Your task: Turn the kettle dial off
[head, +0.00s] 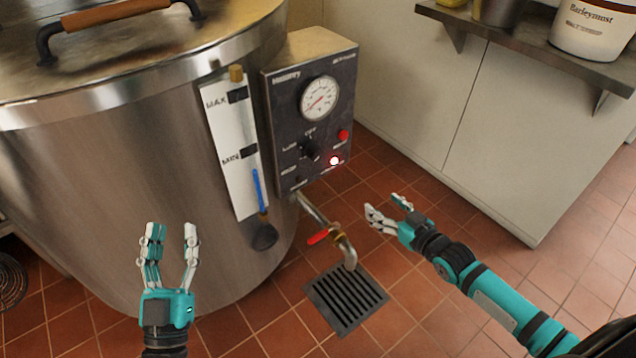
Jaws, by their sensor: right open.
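The kettle (130,160) is a large steel drum at the left. A dark control box (285,110) is fixed to its right side. The black dial (311,151) sits on the box's front, below a round white gauge (320,98) and the OFF mark; its exact setting is too small to tell. A lit indicator (334,161) glows at its lower right. My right gripper (383,208) is open and empty, right of and below the box, apart from the dial. My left gripper (172,232) is open and empty in front of the drum.
A tap with a red lever (318,237) sticks out below the box, above a floor drain grate (345,300). A blue-handled ladle (262,215) hangs by the level strip (232,150). A shelf (530,38) holds a white tub (592,28). The tiled floor at right is clear.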

